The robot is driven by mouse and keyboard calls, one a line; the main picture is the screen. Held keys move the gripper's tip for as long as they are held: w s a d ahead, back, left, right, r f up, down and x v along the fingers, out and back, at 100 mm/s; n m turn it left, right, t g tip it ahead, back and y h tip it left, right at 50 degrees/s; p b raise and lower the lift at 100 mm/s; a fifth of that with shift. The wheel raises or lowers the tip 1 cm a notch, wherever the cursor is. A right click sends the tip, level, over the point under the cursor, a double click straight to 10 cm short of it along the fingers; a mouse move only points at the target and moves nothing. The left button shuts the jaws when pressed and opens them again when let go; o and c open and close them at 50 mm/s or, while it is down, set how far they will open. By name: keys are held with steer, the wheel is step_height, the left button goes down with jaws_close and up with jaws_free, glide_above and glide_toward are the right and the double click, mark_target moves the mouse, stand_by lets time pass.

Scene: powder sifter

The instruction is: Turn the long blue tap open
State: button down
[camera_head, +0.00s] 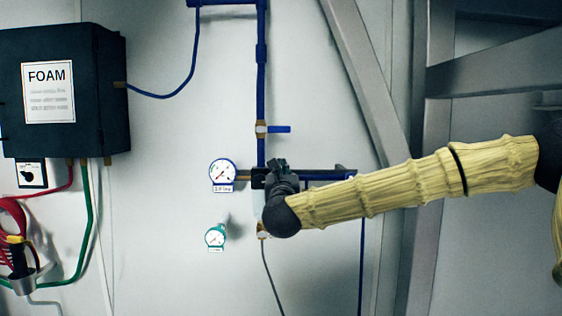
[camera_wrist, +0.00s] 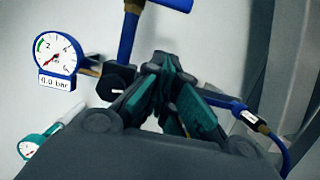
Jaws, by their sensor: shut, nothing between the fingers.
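The long blue tap (camera_head: 279,129) sticks out to the right, level, from a brass valve body (camera_head: 261,128) on the upright blue pipe. A blue piece (camera_wrist: 172,3) cut off by the top edge of the wrist view looks like the same handle. My gripper (camera_head: 277,170) is below the tap, in front of the dark pipe junction, apart from the handle. In the wrist view my gripper (camera_wrist: 162,68) has its green-padded fingers drawn together, empty, pointing to the wall just right of the dark junction block (camera_wrist: 116,80). My gripper and wrist hide part of the piping behind.
A blue-rimmed gauge (camera_head: 222,172) is just left of my gripper, with a green gauge (camera_head: 215,236) below it. A horizontal blue pipe (camera_head: 328,178) runs right. A dark FOAM box (camera_head: 103,92) hangs at left. Grey metal beams (camera_head: 362,75) stand at right.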

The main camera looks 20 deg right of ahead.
mark_target(273, 129)
steer(key=w+d+r+p, duration=0.2)
steer(key=w+r+p, duration=0.4)
steer(key=w+p, duration=0.1)
steer(key=shift+w, duration=0.7)
steer(key=shift+d, duration=0.15)
steer(key=shift+n+b, duration=0.35)
steer(key=shift+n, duration=0.05)
steer(key=shift+s+d+r, duration=0.1)
steer(key=shift+d+r, duration=0.05)
steer(key=shift+r, duration=0.1)
